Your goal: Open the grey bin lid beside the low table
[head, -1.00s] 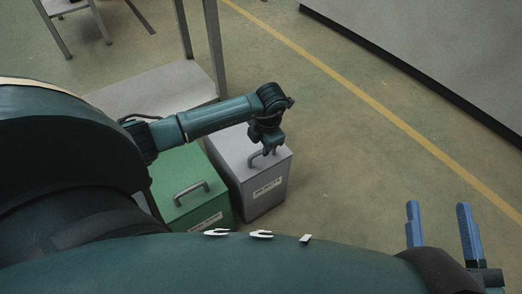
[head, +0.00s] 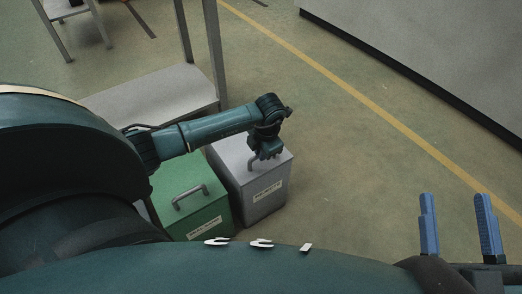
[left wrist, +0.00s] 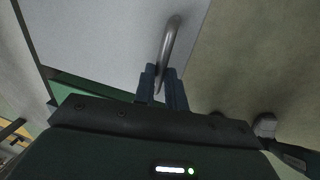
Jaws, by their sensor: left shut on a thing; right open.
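The grey bin (head: 262,199) stands on the floor with its lid (head: 231,156) down. A label is on its front. My left gripper (head: 258,158) is at the handle on top of the lid. In the left wrist view my left gripper's fingers (left wrist: 163,86) are shut on the curved metal handle (left wrist: 169,42), above the pale grey lid (left wrist: 105,35). My right gripper (head: 457,224) is open and empty at the lower right, away from the bins. The low table (head: 155,96) stands behind the bins, partly covered by my left arm.
A green bin (head: 205,218) with its own handle and label stands close against the left of the grey bin. A table leg (head: 214,50) rises behind. Open floor (head: 340,150) lies to the right, crossed by a yellow line (head: 345,82).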

